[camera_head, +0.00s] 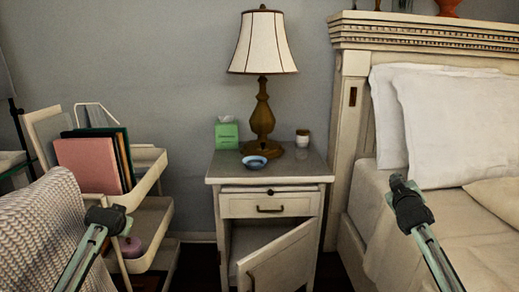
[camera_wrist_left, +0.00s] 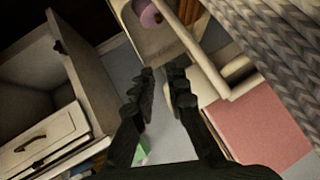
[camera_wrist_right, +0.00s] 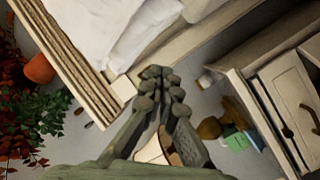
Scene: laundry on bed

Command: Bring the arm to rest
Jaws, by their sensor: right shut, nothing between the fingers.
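My right gripper (camera_head: 402,183) is raised in front of the bed on the right of the head view. Its fingertips meet in the right wrist view (camera_wrist_right: 158,72), with nothing between them. My left gripper (camera_head: 117,212) is in front of the cart on the left of the head view. In the left wrist view (camera_wrist_left: 163,72) its fingers stand a little apart, with nothing held between them.
A nightstand (camera_head: 268,205) with its lower door (camera_head: 282,262) ajar stands between the arms. It bears a lamp (camera_head: 262,105), a green tissue box (camera_head: 227,135), a blue bowl (camera_head: 254,162) and a small jar (camera_head: 302,139). The cart holds a pink book (camera_head: 88,166). Pillows (camera_head: 445,120) lie on the bed.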

